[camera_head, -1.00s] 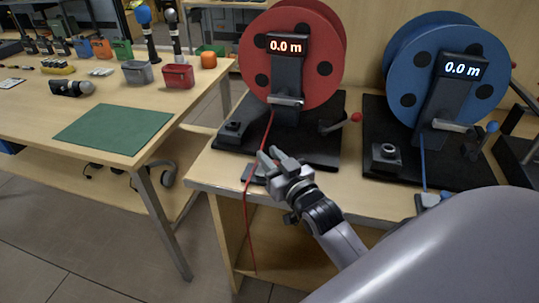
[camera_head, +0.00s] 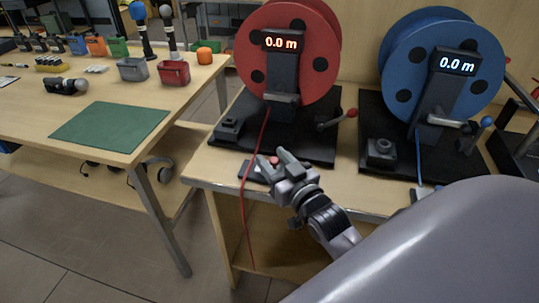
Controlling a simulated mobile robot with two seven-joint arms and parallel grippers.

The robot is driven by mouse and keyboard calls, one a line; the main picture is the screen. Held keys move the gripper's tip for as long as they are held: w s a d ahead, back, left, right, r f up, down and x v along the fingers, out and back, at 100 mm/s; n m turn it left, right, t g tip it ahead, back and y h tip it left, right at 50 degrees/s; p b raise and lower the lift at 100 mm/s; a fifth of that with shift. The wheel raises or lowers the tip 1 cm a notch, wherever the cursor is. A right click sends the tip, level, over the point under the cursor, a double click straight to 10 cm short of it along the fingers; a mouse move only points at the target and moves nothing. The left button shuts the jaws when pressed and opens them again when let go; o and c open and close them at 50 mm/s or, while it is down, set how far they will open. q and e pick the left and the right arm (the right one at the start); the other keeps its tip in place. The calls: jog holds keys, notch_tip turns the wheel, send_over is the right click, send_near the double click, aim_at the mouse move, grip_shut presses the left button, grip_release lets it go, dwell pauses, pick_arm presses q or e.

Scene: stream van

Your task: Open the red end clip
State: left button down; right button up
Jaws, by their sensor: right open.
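The red end clip (camera_head: 246,169) is a small dark piece at the table's front edge below the red reel, and the red cable (camera_head: 248,222) runs by it and hangs over the edge. A small red part (camera_head: 273,160), seemingly the clip's, shows between the fingers of my right gripper (camera_head: 269,160). The gripper is open, its fingers reaching over the clip and hiding part of it. I cannot tell whether the fingers touch it. My left gripper is not in view.
The red reel (camera_head: 262,50) and blue reel (camera_head: 402,50) stand on black bases, both displays reading 0.0 m. Cranks stick out beside the reels. A second table with a green mat (camera_head: 110,127) and bins stands at left, with a floor gap between.

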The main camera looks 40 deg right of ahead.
aim_at(275, 162)
jog(key=shift+s+a, duration=0.15)
jog(key=shift+s, duration=2.15)
jog(key=shift+s+f, duration=0.15)
jog(key=shift+s, duration=0.35)
jog(key=shift+s+b, duration=0.35)
jog(key=shift+s, duration=0.15)
jog(key=shift+w+d, duration=0.15)
jog(key=shift+w, duration=1.6)
jog(key=shift+w+d, duration=0.15)
jog(key=shift+w, duration=1.6)
